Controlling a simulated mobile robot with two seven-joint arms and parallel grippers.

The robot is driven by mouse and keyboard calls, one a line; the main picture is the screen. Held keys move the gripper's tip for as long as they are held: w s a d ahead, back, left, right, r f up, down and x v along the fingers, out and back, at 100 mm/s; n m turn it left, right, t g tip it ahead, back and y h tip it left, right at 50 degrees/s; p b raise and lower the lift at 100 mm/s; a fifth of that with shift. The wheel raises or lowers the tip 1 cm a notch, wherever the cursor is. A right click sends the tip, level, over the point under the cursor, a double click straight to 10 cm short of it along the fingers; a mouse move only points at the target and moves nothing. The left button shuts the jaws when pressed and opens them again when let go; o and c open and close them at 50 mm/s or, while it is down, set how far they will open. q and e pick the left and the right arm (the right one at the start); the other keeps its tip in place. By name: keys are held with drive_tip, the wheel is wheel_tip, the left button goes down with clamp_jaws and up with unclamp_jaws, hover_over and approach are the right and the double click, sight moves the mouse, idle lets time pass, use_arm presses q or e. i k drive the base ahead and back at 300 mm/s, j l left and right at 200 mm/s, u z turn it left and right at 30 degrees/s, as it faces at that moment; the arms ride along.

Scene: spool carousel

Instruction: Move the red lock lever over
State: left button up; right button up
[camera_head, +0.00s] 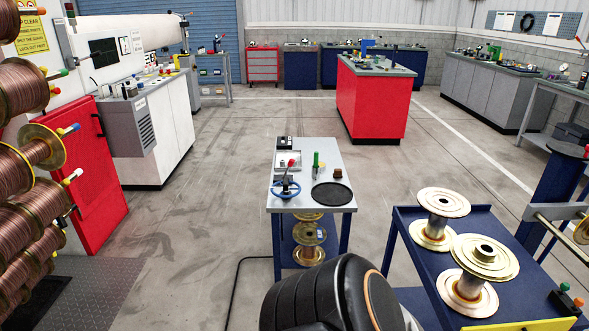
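A small lever with a red knob (291,163) stands on the grey-topped bench (318,155) in the middle of the head view. It is just behind a blue handwheel (285,188) at the bench's front left corner. The lever is small in the picture, and its exact tilt is hard to tell. Neither of my grippers is in view. A dark rounded part of my own body fills the bottom centre, in front of the bench.
A black round pad (332,195) and a green-handled tool (316,162) are on the bench. A blue cart (405,240) with metal spools stands at right. Copper spools (22,86) crowd the left edge. Open floor (190,230) lies left of the bench.

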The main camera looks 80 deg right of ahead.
sight(292, 161)
drive_tip(key=z, duration=2.6)
drive_tip(key=i+l+u, duration=0.1)
drive_tip(key=i+u, duration=0.25)
drive_tip(key=i, duration=0.8)
